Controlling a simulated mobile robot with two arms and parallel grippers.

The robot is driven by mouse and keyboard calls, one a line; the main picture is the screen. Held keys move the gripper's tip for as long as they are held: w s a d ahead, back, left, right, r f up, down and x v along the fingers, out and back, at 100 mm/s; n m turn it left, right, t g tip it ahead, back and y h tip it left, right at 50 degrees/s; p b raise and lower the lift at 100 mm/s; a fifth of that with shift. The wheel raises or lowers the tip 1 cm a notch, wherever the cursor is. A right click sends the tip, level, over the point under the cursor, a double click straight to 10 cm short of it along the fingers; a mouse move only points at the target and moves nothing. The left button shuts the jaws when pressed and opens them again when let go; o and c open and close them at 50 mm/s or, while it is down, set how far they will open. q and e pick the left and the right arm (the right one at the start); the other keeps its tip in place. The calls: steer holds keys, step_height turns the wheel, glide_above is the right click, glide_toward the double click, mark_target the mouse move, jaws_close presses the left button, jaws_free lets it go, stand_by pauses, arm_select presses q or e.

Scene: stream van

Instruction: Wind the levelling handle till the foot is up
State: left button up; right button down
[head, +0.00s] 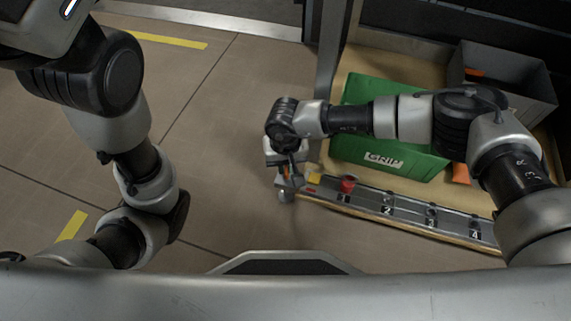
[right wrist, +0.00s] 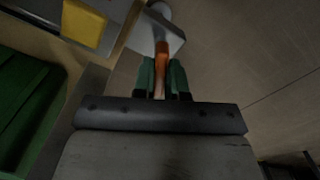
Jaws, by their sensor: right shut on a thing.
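The levelling handle shows in the right wrist view as an orange grip (right wrist: 162,55) beside a grey metal block (right wrist: 158,36). My right gripper (right wrist: 162,80) is shut on the orange grip, with a dark green finger on each side of it. In the head view my right gripper (head: 288,172) is at the left end of the numbered rail, and it largely hides the handle. A small grey rounded part (head: 286,196) shows just below it. I cannot make out the foot for certain. My left arm comes in at the left, but its gripper does not show.
A metal rail (head: 410,213) with numbered places and a red part (head: 347,184) runs along the bench edge. A green case (head: 375,150) and a grey bin (head: 505,75) are behind it. A yellow piece (right wrist: 84,24) is near the handle. Open floor lies left.

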steer(key=n+b, duration=0.1)
steer(key=n, duration=0.4)
steer(key=shift+n, duration=0.3)
steer(key=shift+n+b, duration=0.75)
steer(key=shift+n, duration=1.55)
steer(key=c, duration=1.2)
jaws_free()
steer(key=shift+o, duration=0.2)
